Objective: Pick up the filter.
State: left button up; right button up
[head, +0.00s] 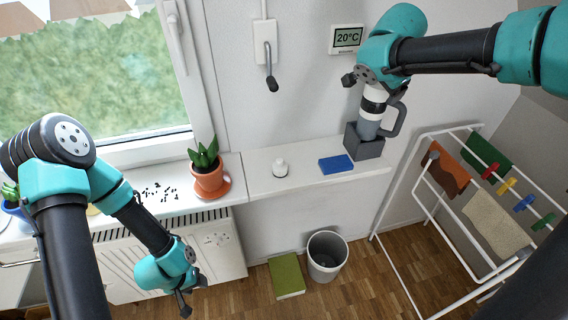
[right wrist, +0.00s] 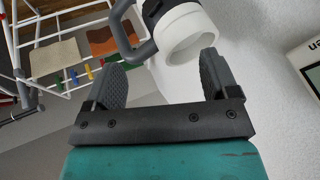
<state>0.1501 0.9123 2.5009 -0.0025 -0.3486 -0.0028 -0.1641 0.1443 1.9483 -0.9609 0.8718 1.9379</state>
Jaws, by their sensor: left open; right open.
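A grey handheld device (head: 368,120) with a loop handle and a dark band stands upright in a dark grey holder (head: 365,146) on the right end of the ledge. Its top is a hollow white cylinder, likely the filter (head: 374,92), which shows in the right wrist view (right wrist: 188,36) as an open white ring. My right gripper (head: 372,80) is just above it, open; in the right wrist view the gripper (right wrist: 161,62) has nothing between its fingers, and the white ring lies beyond their tips. My left gripper (head: 192,293) is open and empty at lower left, well away.
A potted plant (head: 208,176) and dark crumbs (head: 160,192) are further left. A drying rack (head: 440,180) stands right; a bin (head: 326,256) is below.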

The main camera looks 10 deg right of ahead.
jog(key=a+f+m+g+y, duration=0.1)
jog(key=a+f+m+y, duration=0.3)
jog(key=a, duration=1)
jog(key=m+g+y, duration=0.2)
jog(key=m, duration=0.2)
send_over(282, 161)
jog(key=s, duration=0.1)
notch_tip(282, 161, down, 8)
jog(key=shift+n+g+y, duration=0.7)
jog(key=shift+n, duration=0.2)
jog(key=f, duration=0.1)
jog(key=d+f, duration=0.1)
jog(key=f, duration=0.3)
jog(key=shift+w+d+f, duration=0.2)
jog(key=shift+w+d, duration=0.05)
jog(key=shift+d, duration=0.05)
jog(key=shift+f, duration=0.4)
jog(key=shift+x, duration=1.15)
jog(key=shift+w+f, duration=0.1)
